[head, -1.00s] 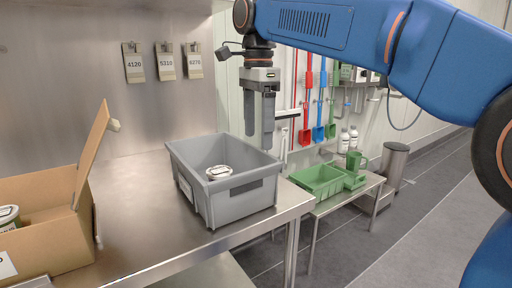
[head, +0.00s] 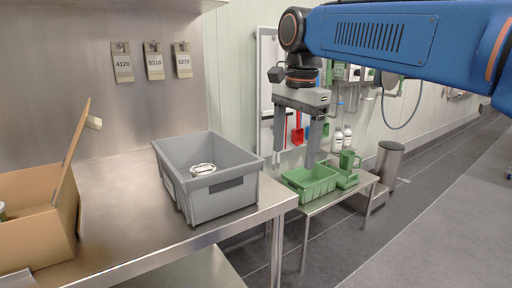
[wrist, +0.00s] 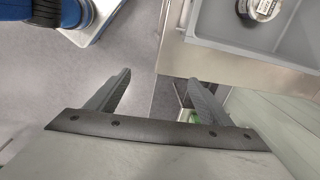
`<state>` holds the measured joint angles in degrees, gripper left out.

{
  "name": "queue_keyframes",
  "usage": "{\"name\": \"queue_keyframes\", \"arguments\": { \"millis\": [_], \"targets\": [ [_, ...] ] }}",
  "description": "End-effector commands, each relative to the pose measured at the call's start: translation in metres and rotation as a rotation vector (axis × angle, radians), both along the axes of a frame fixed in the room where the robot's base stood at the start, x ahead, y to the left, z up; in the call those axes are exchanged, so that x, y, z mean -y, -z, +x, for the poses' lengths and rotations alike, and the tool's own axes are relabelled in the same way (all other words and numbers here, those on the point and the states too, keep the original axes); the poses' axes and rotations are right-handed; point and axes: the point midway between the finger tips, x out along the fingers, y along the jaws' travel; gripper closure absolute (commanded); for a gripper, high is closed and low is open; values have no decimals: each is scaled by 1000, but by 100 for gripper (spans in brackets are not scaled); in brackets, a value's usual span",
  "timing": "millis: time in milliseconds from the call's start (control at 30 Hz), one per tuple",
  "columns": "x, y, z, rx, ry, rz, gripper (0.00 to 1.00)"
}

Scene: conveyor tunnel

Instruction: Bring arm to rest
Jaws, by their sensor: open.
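My gripper (head: 296,158) hangs pointing down in the head view, open and empty, to the right of the grey crate and in front of the back wall. In the wrist view its two fingers (wrist: 158,95) stand wide apart with only floor and a table edge behind them. My blue arm reaches in from the upper right of the head view.
A grey crate (head: 238,197) holding a white-lidded can (head: 203,169) stands on the steel table (head: 125,215). An open cardboard box (head: 45,240) is at left. Green trays (head: 312,182) sit on a low table; a bin (head: 388,160) stands beyond. Floor at right is clear.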

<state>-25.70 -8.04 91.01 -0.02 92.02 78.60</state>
Motion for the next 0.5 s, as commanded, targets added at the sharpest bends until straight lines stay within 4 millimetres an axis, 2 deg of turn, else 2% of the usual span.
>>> {"name": "queue_keyframes", "arguments": {
  "millis": [33, 200, 367, 500],
  "targets": [
    [15, 7, -8, 15, -30, 2, 26],
    [62, 40, -36, 76, -181, -5, 26],
    [101, 77, -66, 138, -329, -28, 26],
    [131, 114, -95, 190, -457, -60, 26]
  ]
}}
